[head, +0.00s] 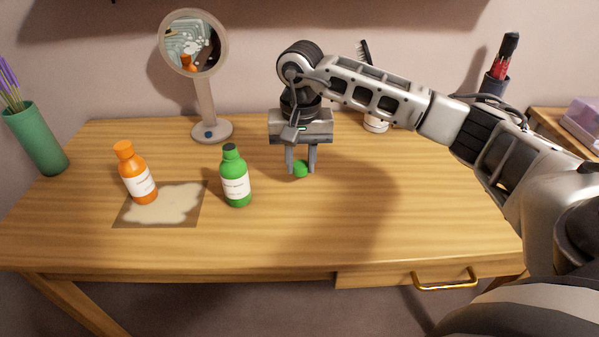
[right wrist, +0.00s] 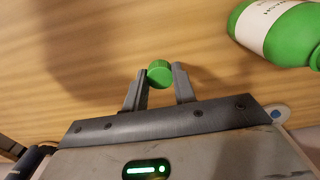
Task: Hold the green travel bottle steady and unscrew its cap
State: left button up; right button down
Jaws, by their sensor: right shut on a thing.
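The green travel bottle (head: 236,180) stands upright on the table, its neck showing a dark top with no green cap on it. It also shows at the upper right of the right wrist view (right wrist: 280,30). The green cap (head: 300,170) is apart from the bottle, to its right. My right gripper (head: 301,168) is shut on the cap, which sits between the fingertips in the right wrist view (right wrist: 159,73), at or just above the table; I cannot tell which. My left gripper is not in view.
An orange bottle (head: 138,177) stands on a stained mat (head: 190,222) left of the green bottle. A round mirror (head: 211,132), a green vase (head: 38,142) and a brush holder (head: 494,86) stand farther out. The table's front middle (head: 300,235) is clear.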

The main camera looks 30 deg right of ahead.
aim_at(300, 185)
jog(key=shift+w+d+f, duration=0.2)
jog(key=shift+w+f, duration=0.2)
jog(key=shift+f, duration=0.1)
notch_tip(300, 185, down, 4)
jog(key=shift+w+d+r, duration=0.1)
jog(key=shift+w+r, duration=0.05)
jog(key=shift+r, duration=0.1)
jog(key=shift+f, duration=0.2)
jog(key=c, duration=1.1)
grip_release()
jog(key=shift+r, duration=0.1)
jog(key=shift+c, duration=0.2)
